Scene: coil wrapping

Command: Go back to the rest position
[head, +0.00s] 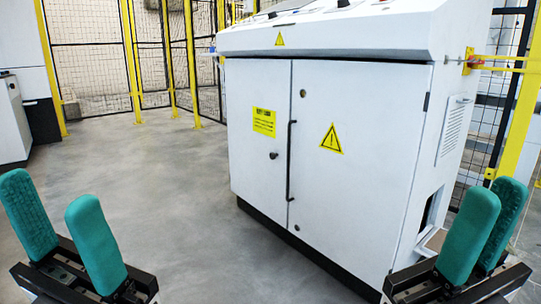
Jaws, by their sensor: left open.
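My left gripper (68,237) is at the lower left of the head view. Its two green padded fingers stand up, wide apart, with nothing between them. My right gripper (485,226) is at the lower right. Its two green fingers overlap from this angle, so the gap between them is hard to judge; no held object shows. Both grippers appear in front of a large white control cabinet (345,190), one to each side of it. I see no coil in this view.
The cabinet has two closed doors with yellow warning labels (331,139). Yellow posts (131,60) with black mesh fencing stand behind. A grey-white cabinet (12,120) is at the far left. Grey floor (160,170) is clear between them.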

